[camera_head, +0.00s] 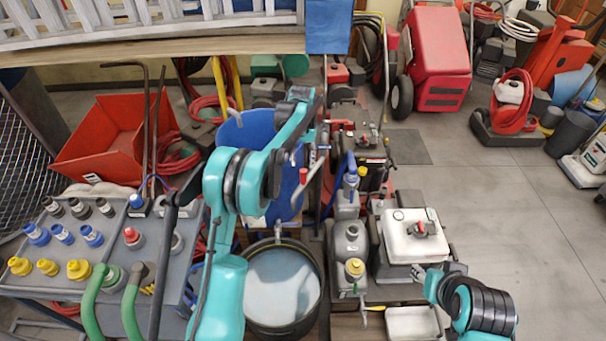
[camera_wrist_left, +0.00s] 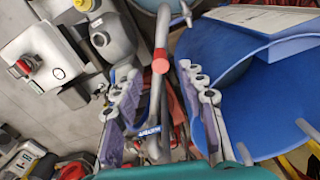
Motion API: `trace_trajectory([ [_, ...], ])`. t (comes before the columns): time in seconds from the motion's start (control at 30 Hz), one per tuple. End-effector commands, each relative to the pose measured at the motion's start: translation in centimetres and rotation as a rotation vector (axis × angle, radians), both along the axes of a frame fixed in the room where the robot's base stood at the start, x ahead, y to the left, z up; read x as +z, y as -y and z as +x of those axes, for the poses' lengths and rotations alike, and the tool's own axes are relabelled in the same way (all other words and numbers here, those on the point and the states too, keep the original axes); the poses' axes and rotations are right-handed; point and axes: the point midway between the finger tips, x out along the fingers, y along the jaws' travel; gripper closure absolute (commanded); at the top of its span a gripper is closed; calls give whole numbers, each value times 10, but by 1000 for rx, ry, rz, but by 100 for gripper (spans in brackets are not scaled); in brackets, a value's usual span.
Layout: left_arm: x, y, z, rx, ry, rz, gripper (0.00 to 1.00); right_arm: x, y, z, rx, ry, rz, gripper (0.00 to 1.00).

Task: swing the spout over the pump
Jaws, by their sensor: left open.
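The spout is a grey bent pipe with a red collar; it shows in the head view (camera_head: 312,174) above and behind the round tub. In the left wrist view the spout (camera_wrist_left: 162,38) runs between my open fingers, its hooked end at the top, near the tub's rim. My left gripper (camera_wrist_left: 160,105) is open around it, not visibly closed on it; in the head view it is small and partly hidden by its arm. The grey pump (camera_head: 350,243) with a yellow cap stands right of the tub. My right gripper (camera_head: 420,273) is beside the white-topped machine; its fingers are unclear.
A dark tub of water (camera_head: 316,312) stands left of the pump. A blue bin (camera_head: 250,135) is close to the left gripper. The white-topped machine (camera_head: 410,243) stands right of the pump. A panel with coloured knobs (camera_head: 65,285) is at left. Open floor lies right.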

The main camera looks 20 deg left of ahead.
Motion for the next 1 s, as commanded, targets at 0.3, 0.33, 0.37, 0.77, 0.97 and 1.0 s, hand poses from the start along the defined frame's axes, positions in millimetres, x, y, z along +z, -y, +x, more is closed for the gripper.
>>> trace_trajectory([
  [0.3,-38,-1,7,3,-21,-1,59,-7,0,0,0,0,0,60],
  [0.33,-43,-1,7,3,-21,-1,59,-9,0,0,0,0,0,60],
  [0.37,-49,-1,7,3,-21,-1,59,-11,0,0,0,0,0,60],
  [0.77,-91,-1,6,2,-20,-1,59,-24,0,0,0,0,0,60],
  [0.97,-92,-1,6,2,-20,-1,59,-24,0,0,0,0,0,60],
  [1.0,-92,-1,6,2,-20,-1,59,-24,0,0,0,0,0,60],
])
